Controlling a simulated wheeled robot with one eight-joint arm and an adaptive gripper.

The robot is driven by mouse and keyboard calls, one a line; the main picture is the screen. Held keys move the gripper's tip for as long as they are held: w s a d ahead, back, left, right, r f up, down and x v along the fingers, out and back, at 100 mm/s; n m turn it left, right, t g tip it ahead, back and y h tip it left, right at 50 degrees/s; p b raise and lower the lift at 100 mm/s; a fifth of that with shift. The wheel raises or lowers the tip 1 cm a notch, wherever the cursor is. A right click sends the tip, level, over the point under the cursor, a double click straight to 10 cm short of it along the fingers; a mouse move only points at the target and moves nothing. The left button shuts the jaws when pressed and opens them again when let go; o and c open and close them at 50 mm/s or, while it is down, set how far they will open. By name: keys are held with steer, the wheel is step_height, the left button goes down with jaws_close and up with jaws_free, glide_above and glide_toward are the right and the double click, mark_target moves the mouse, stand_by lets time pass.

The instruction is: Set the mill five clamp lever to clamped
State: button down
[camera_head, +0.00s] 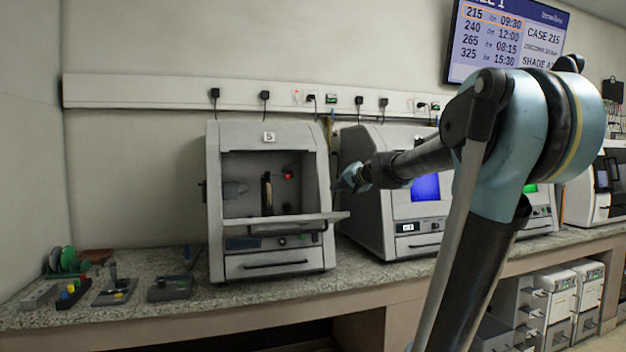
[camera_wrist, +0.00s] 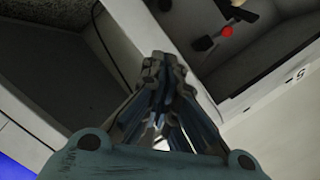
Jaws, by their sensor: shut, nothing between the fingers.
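Mill five (camera_head: 270,258) is the grey machine marked 5 on the bench, with its front open. A red knob (camera_head: 288,175) shows inside at the upper right of its chamber, and I take it for the clamp lever's end. In the wrist view the red knob (camera_wrist: 227,31) sits beside dark parts; which way the lever is set is unclear. A round tan-edged disc (camera_head: 267,193) stands upright in the chamber. My gripper (camera_head: 345,181) is just right of mill five, outside the chamber and apart from the knob. Its fingers (camera_wrist: 164,66) are shut and empty.
The lowered door (camera_head: 285,222) juts out in front of the chamber. A second mill (camera_head: 375,218) with a blue window stands close on the right. Small trays and colored parts (camera_head: 75,288) lie on the bench at left. A wall screen (camera_head: 500,42) hangs above.

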steer(key=w+a+r+n+g, duration=0.35)
steer(key=a+r+n, duration=0.35)
steer(key=a+r, duration=0.55)
steer(key=x, duration=1)
steer(key=shift+d+f+h, duration=0.2)
steer(key=shift+f+h, duration=0.2)
steer(key=shift+f, duration=0.1)
steer(key=shift+s, duration=0.1)
